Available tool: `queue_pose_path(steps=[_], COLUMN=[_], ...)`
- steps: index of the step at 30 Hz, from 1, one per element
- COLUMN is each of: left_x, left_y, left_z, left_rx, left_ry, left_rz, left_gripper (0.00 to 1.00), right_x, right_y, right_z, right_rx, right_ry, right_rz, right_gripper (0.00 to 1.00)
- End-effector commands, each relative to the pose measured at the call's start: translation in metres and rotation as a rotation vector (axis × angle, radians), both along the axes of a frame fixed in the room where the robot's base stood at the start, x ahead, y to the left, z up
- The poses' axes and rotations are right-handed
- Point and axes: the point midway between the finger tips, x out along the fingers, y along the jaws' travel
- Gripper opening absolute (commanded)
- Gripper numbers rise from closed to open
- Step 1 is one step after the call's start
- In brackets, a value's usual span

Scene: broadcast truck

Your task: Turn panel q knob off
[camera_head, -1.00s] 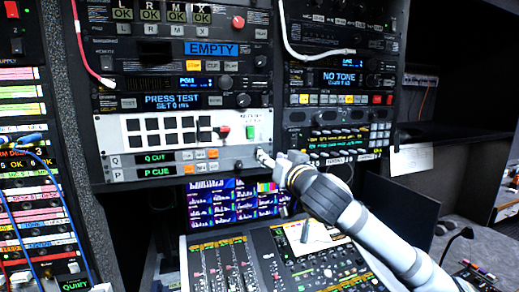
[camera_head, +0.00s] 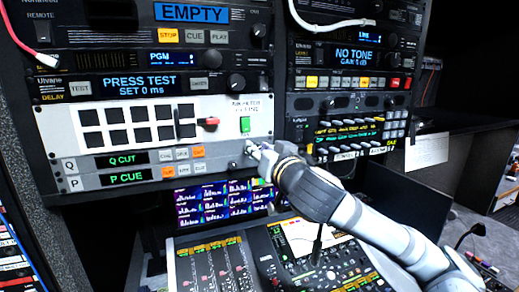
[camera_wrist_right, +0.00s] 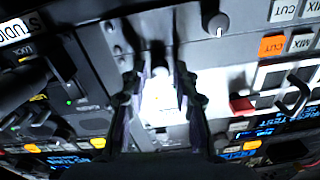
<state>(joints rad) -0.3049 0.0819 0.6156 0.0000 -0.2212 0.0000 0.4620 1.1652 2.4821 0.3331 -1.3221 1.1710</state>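My right gripper (camera_head: 253,149) comes in from the right at the strip's right end. It covers the place where the panel Q knob sits in the head view. In the right wrist view, which is upside down, the fingers (camera_wrist_right: 161,75) are apart. A dark, blurred knob-like shape (camera_wrist_right: 157,52) shows between and just beyond the fingertips; contact and knob angle cannot be told. My left gripper is not in view.
Panel P (camera_head: 88,183) lies just below, with a small knob (camera_head: 236,165). Above panel Q are a black button grid (camera_head: 135,124), a red lever (camera_head: 208,122) and a lit green switch (camera_head: 245,125). A mixing console (camera_head: 215,268) stands below.

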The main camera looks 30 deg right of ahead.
Motion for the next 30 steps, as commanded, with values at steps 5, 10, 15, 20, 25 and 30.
queue_pose_path(steps=[5, 10, 15, 20, 25, 30], left_x=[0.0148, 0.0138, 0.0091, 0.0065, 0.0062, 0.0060], left_y=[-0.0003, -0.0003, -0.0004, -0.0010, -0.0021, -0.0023], left_z=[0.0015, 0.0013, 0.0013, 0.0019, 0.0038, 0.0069], left_rx=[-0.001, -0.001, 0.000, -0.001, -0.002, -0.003], left_ry=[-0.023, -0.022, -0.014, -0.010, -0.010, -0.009], left_rz=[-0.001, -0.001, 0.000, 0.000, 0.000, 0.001], left_gripper=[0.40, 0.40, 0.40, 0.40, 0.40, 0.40], right_x=[0.0001, 0.0002, 0.0001, 0.0001, 0.0002, 0.0002], right_y=[0.0000, -0.0001, 0.0000, 0.0002, 0.0004, 0.0006], right_z=[0.0000, 0.0001, 0.0003, 0.0006, 0.0010, 0.0016], right_rx=[0.000, -0.001, -0.023, -0.089, -0.210, -0.364], right_ry=[0.000, 0.000, 0.005, 0.021, 0.051, 0.087], right_rz=[0.000, 0.000, 0.000, 0.000, 0.000, 0.000], right_gripper=[0.00, 0.00, 0.00, 0.00, 0.00, 0.00])
